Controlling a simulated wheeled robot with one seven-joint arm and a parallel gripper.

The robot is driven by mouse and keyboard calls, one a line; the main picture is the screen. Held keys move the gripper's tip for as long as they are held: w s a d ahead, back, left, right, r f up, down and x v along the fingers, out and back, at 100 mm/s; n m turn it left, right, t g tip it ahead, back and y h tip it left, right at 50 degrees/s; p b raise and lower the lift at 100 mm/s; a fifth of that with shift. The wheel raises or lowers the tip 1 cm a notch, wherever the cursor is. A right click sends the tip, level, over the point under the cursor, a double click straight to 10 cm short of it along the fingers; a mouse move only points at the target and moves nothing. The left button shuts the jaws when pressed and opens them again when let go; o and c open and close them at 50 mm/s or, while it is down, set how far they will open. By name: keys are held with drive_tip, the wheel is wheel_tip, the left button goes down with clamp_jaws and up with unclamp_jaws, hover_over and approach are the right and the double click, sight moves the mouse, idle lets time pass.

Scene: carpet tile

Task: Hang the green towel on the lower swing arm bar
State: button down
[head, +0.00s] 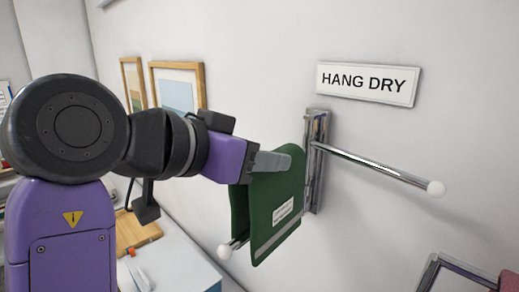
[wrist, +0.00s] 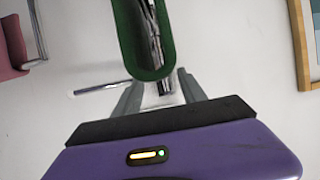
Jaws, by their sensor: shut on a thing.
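The green towel (head: 283,190) hangs folded over, fold uppermost, with a white label and grey stripe on its front panel. My gripper (head: 278,160) is shut on it near the top fold. In the wrist view the towel (wrist: 119,25) shows end-on as a U-shaped loop by my fingertips (wrist: 160,86). The lower swing arm bar is mostly hidden by the towel; its white ball end (head: 224,252) sticks out at the towel's lower left. The bar seems to pass between the panels, well below the fold; whether the towel touches it I cannot tell.
The upper bar (head: 375,167) swings out to the right from the wall bracket (head: 318,180), with a white ball end. A HANG DRY sign (head: 367,83) is above. Framed pictures (head: 178,88) hang at left. A counter (head: 175,265) with a wooden board (head: 135,232) lies below left.

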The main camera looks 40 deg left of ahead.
drive_tip(key=shift+f+b, duration=2.65)
drive_tip(key=shift+f, duration=2.15)
drive_tip(key=c, duration=0.6)
unclamp_jaws()
drive_tip(key=shift+b+v, duration=0.75)
drive_tip(key=shift+v, duration=3.15)
drive_tip(key=shift+s, duration=0.1)
